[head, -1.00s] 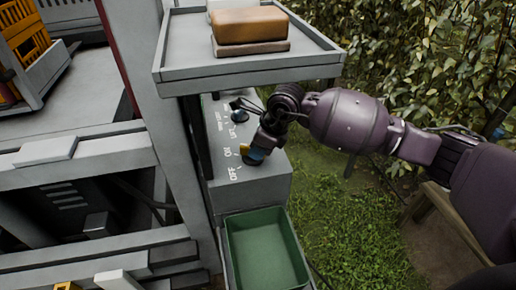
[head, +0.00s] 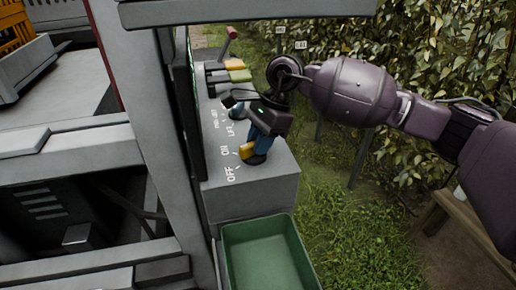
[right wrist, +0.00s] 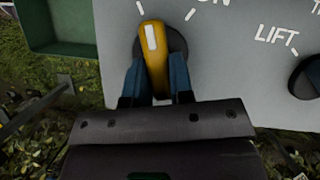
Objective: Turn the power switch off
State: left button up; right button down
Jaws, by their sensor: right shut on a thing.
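The power switch (right wrist: 153,50) is a yellow rotary handle with a white pointer mark on a dark round base. In the head view the switch (head: 247,151) sits near the front of the grey control panel (head: 255,190), by the printed words ON and OFF. My right gripper (head: 258,148) is on it from above. In the right wrist view my right gripper's blue fingers (right wrist: 155,78) are shut on both sides of the handle. The pointer tip leans slightly left, toward the left tick mark and away from ON. OFF is outside that view. My left gripper is not in view.
A dark LIFT knob (right wrist: 306,77) sits beside the switch. A green bin (head: 262,252) stands in front of the panel. A grey shelf (head: 250,12) overhangs. Grass and leafy plants lie right.

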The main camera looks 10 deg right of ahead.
jog(key=shift+w+f+n+g+b, duration=0.1)
jog(key=shift+f+n+g+b, duration=0.25)
jog(key=shift+n+b, duration=0.25)
jog(key=shift+r+n+b, duration=0.1)
jog(key=shift+n+b, duration=0.2)
jog(key=shift+n, duration=0.2)
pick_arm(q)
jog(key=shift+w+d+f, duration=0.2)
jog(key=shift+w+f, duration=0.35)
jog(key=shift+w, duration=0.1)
pick_arm(e)
jog(key=shift+n, duration=0.3)
jog(key=shift+r+h, duration=0.15)
jog(key=shift+h, duration=0.15)
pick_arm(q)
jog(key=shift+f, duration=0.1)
pick_arm(e)
jog(key=c, duration=1)
grip_release()
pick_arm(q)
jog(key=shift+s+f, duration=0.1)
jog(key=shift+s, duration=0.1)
pick_arm(e)
jog(key=shift+r, duration=0.15)
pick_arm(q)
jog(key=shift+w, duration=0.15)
pick_arm(e)
jog(key=v, duration=1)
jog(key=shift+w+r, duration=0.25)
jog(key=shift+w, duration=0.05)
